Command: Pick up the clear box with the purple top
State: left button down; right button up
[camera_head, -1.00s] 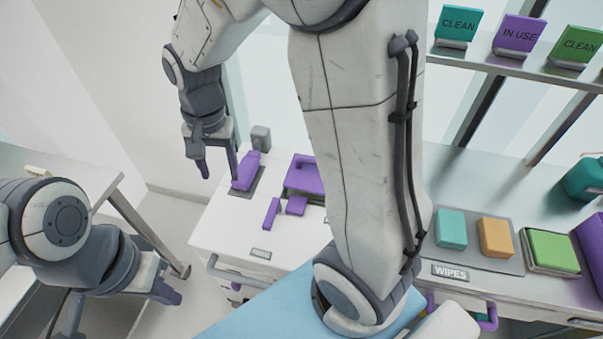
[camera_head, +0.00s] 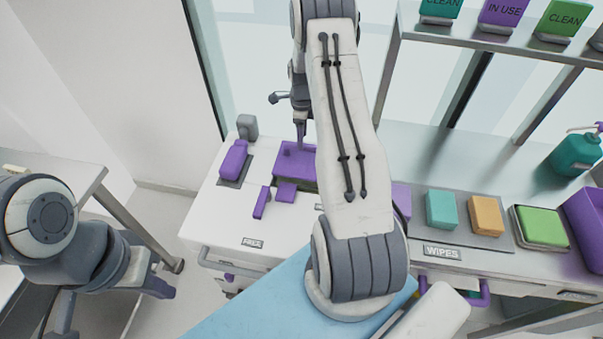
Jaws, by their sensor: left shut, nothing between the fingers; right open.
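The box with the purple top (camera_head: 293,160) sits on the white counter, left of my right forearm. Its right part is hidden behind that arm, and little of its clear side shows. My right gripper (camera_head: 301,138) points down over the back of the box, open, with its fingers partly hidden by the arm. I cannot tell whether it touches the box. My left gripper (camera_head: 158,287) is low at the left, shut and empty, well away from the box.
A purple bottle (camera_head: 234,160) lies left of the box, with small purple blocks (camera_head: 262,202) in front. Teal (camera_head: 442,210), orange (camera_head: 487,215) and green (camera_head: 541,226) packs lie right of my arm. A shelf (camera_head: 480,40) with signs stands behind.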

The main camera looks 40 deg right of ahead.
jog(key=f, duration=0.1)
jog(key=f+p, duration=0.1)
jog(key=f, duration=0.1)
jog(key=f+p, duration=0.1)
jog(key=f, duration=0.1)
jog(key=shift+s+a, duration=0.1)
jog(key=shift+s, duration=0.15)
jog(key=shift+f, duration=0.2)
jog(key=shift+f, duration=0.25)
jog(key=shift+c, duration=0.3)
grip_shut()
dwell(1.2)
